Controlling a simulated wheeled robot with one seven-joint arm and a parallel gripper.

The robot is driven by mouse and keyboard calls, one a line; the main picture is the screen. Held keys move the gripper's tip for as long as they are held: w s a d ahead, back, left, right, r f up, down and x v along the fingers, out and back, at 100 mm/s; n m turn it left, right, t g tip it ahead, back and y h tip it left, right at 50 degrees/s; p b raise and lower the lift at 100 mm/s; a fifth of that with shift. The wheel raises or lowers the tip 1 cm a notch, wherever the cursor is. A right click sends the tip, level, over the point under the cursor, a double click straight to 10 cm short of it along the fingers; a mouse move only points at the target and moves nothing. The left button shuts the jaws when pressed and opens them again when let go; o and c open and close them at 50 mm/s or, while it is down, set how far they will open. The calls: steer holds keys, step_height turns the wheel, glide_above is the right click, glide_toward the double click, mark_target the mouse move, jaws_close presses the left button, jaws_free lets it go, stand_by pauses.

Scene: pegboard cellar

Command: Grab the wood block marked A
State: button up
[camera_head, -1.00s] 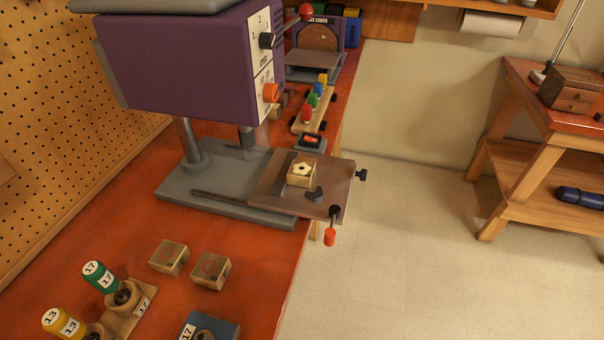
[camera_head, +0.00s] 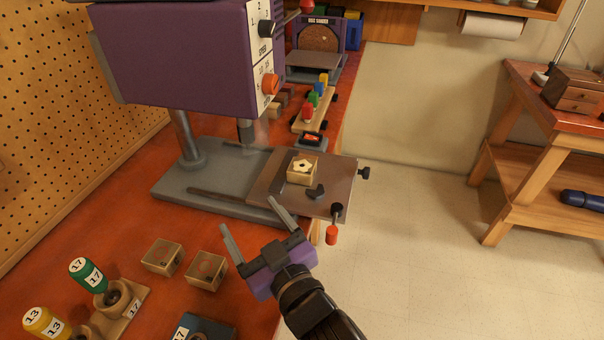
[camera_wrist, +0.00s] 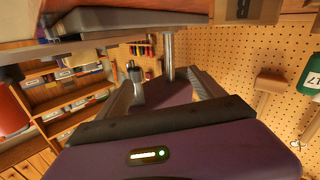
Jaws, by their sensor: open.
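Three small wood blocks show in the head view, and I cannot read a letter A on any of them. One wood block (camera_head: 302,176), with a pale star-like shape on top, sits on the drill press table (camera_head: 268,184). Two more, a left block (camera_head: 162,257) and a right block (camera_head: 206,271) with faint round marks on top, lie side by side on the orange bench. My gripper (camera_head: 250,215) is open and empty, in front of the drill press table and right of the two bench blocks. The wrist view shows its spread fingers (camera_wrist: 160,84) with no block between them.
The purple drill press (camera_head: 178,60) rises behind the blocks. Green (camera_head: 87,273) and yellow (camera_head: 47,322) numbered pieces and a blue item (camera_head: 203,328) are near the front of the bench. A red-tipped crank (camera_head: 332,235) hangs off the press table.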

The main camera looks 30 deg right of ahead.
steer(key=w+d+r+m+g+h, duration=0.1)
steer(key=w+d+r+m+h, duration=0.2)
steer(key=w, duration=0.5)
steer(key=m+g+h, duration=0.7)
steer(key=m, duration=0.1)
glide_toward(302, 165)
steer(key=shift+w+f+b, duration=0.25)
steer(key=shift+f+b, duration=0.2)
steer(key=shift+r+p+x, duration=0.15)
steer(key=shift+p+x, duration=0.2)
steer(key=shift+x, duration=1.55)
steer(key=shift+r+p+x, duration=0.1)
steer(key=shift+p+x, duration=0.2)
steer(key=shift+x, duration=1.65)
steer(key=shift+d, duration=0.2)
steer(key=c, duration=1.5)
steer(key=shift+o, duration=0.2)
steer(key=shift+r, duration=0.1)
